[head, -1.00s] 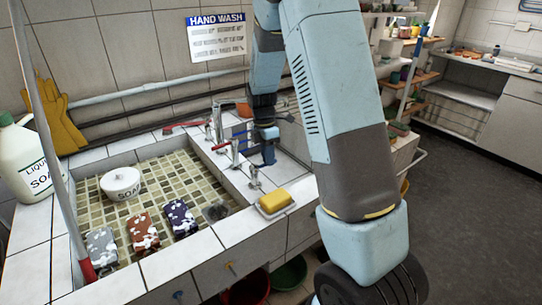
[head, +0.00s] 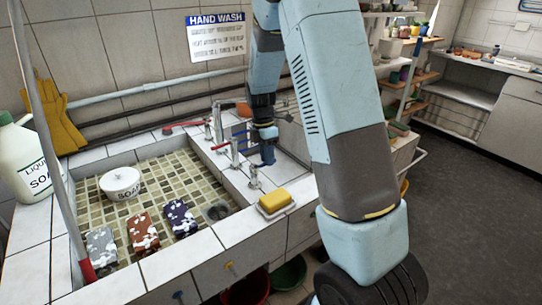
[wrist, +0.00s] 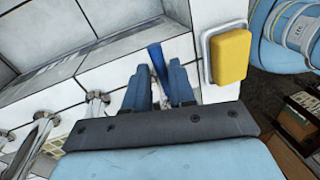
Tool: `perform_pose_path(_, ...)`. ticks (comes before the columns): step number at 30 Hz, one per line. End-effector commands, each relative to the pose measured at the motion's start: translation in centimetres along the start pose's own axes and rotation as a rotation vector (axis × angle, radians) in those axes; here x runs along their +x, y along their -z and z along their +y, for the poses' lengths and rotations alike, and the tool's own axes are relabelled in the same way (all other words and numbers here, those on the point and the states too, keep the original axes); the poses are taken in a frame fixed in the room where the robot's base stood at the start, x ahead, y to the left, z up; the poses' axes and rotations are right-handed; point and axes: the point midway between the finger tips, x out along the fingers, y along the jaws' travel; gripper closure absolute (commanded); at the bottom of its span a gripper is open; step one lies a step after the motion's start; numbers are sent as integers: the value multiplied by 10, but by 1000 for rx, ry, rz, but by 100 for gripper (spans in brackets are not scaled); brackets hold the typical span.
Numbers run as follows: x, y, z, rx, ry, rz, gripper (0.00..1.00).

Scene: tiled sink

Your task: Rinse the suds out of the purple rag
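The purple rag (head: 180,217) lies in the tiled sink (head: 150,185), with white suds on it, at the right end of a row of rags. In the wrist view my gripper's (wrist: 160,68) two blue fingers stand apart. A blue lever-like piece (wrist: 156,56) shows between and beyond their tips; I cannot tell whether they touch it. A tap with a red lever (head: 221,146) stands left of the gripper. The drain (head: 216,212) is right of the rag.
A red-brown rag (head: 143,232) and grey rag (head: 102,245), both sudsy, lie left of the purple one. A white soap bowl (head: 120,183) stands in the sink. A yellow sponge on a dish (head: 275,201) sits on the right rim. A soap jug (head: 30,160) stands left.

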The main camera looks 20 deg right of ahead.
Motion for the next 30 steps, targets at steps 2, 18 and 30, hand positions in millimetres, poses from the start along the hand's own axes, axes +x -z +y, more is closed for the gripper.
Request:
perform_pose_path(2,0,0,-1,0,2,0,68)
perform_pose_path(18,-16,-2,-1,0,3,-1,60)
perform_pose_path(30,-93,-2,2,0,1,0,60)
